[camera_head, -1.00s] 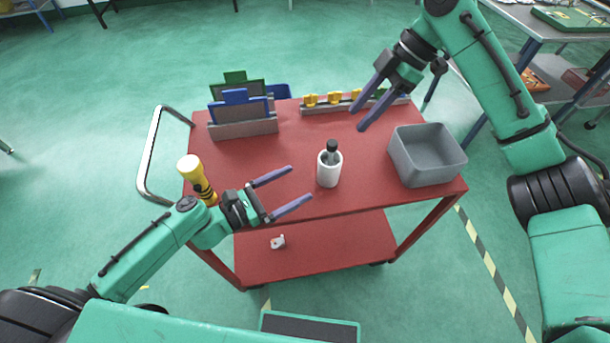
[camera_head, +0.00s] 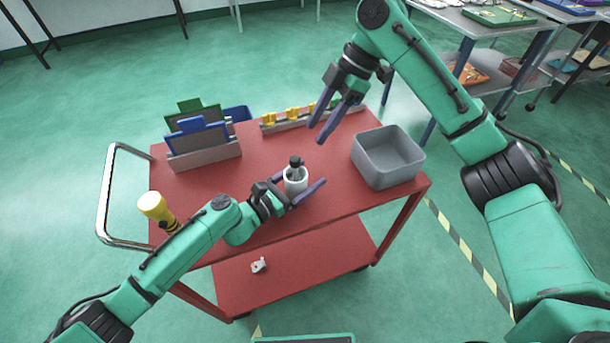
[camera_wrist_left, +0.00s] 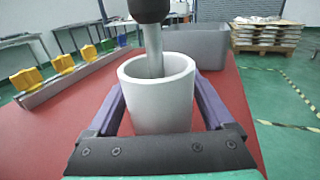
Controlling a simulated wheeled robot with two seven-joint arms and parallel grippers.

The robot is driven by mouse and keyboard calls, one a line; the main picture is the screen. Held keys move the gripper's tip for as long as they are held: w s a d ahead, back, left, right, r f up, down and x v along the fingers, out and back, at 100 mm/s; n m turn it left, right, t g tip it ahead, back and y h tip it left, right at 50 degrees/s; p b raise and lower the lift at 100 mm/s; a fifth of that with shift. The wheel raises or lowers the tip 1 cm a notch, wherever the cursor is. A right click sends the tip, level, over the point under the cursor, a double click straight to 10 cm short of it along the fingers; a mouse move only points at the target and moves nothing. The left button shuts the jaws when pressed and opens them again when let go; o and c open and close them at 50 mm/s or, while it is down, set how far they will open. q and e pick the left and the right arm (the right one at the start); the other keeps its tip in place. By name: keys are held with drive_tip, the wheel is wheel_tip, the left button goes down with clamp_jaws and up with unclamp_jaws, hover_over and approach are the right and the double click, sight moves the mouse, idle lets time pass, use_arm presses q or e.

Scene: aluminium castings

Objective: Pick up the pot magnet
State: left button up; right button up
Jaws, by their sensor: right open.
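A white pot (camera_head: 296,184) stands upright on the red cart top. A grey stem with a black knob (camera_head: 296,162) rises from it, and both show large in the left wrist view (camera_wrist_left: 160,105). No other thing is clearly recognisable as the pot magnet. My left gripper (camera_head: 303,178) is low over the cart, with its two fingers on either side of the white pot; thin gaps seem to show beside the pot, so it looks open around it. My right gripper (camera_head: 326,116) is open and empty above the cart's back edge.
A grey bin (camera_head: 388,162) stands at the cart's right. A rack with blue and green boards (camera_head: 204,155) is at back left, and a rail with yellow pieces (camera_head: 292,116) is behind. A small white item (camera_head: 258,265) lies below.

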use_arm(q)
drive_tip(key=c, duration=1)
drive_tip(key=shift+c, duration=0.2)
use_arm(e)
drive_tip(key=shift+o, duration=1.3)
drive_tip(key=shift+a+r, duration=0.1)
use_arm(q)
drive_tip(key=shift+a, duration=0.15)
use_arm(e)
wheel_tip(320, 180, up, 3)
drive_tip(key=t+h, duration=0.2)
drive_tip(key=h, duration=0.4)
hover_over(295, 158)
wheel_tip(295, 158, down, 12)
drive_tip(key=shift+r, duration=0.25)
